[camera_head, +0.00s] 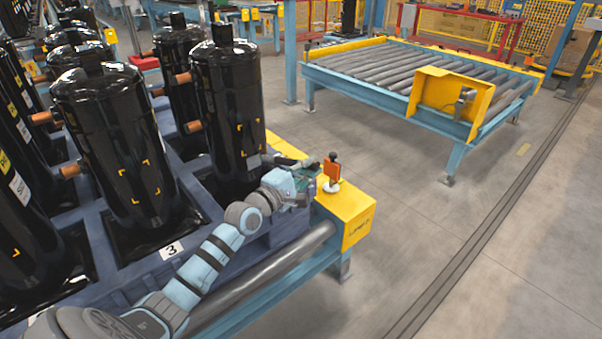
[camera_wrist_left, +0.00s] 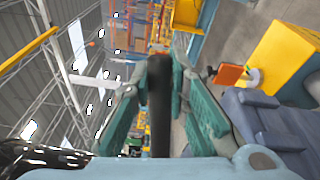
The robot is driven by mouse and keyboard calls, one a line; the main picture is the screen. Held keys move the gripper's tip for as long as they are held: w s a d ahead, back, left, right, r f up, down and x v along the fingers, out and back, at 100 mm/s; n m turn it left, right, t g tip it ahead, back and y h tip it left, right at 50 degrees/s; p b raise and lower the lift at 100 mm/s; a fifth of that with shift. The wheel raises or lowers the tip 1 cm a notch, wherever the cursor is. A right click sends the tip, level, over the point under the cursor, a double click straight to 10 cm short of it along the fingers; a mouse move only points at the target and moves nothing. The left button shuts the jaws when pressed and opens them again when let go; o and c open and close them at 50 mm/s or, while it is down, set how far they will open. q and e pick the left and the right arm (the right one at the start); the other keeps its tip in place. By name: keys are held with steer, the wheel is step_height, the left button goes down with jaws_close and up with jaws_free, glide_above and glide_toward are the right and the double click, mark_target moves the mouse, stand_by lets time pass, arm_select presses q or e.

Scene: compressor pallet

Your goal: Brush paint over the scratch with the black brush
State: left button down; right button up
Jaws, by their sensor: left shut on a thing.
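My left gripper (camera_head: 303,169) is at the front corner of the pallet, close to the front black compressor (camera_head: 227,105). In the left wrist view its green fingers are closed around the upright dark handle of the black brush (camera_wrist_left: 160,110). The brush's bristles cannot be made out. Yellow corner marks frame a patch on the front compressor, and the compressor to its left (camera_head: 112,140) has similar marks. I cannot make out a scratch inside either frame. My right gripper is not in view.
An orange piece with a black knob (camera_head: 331,170) stands on a white base on the yellow corner block (camera_head: 344,212), just right of my gripper. Several more compressors crowd the blue pallet. A roller table (camera_head: 410,75) stands at the back; the floor at right is clear.

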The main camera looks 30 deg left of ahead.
arm_select(q)
steer(key=s+a+p, duration=0.1)
steer(key=s+p, duration=0.2)
steer(key=s, duration=0.3)
steer(key=shift+a, duration=0.35)
steer(key=shift+d+r+p, duration=0.1)
steer(key=shift+r+p, duration=0.05)
steer(key=shift+p, duration=0.2)
steer(key=d+p, duration=0.1)
steer(key=d, duration=0.1)
steer(key=s+d+p, duration=0.1)
steer(key=d+p, duration=0.1)
steer(key=d, duration=0.1)
steer(key=shift+s+d+p, duration=0.3)
steer(key=shift+s+p, duration=0.1)
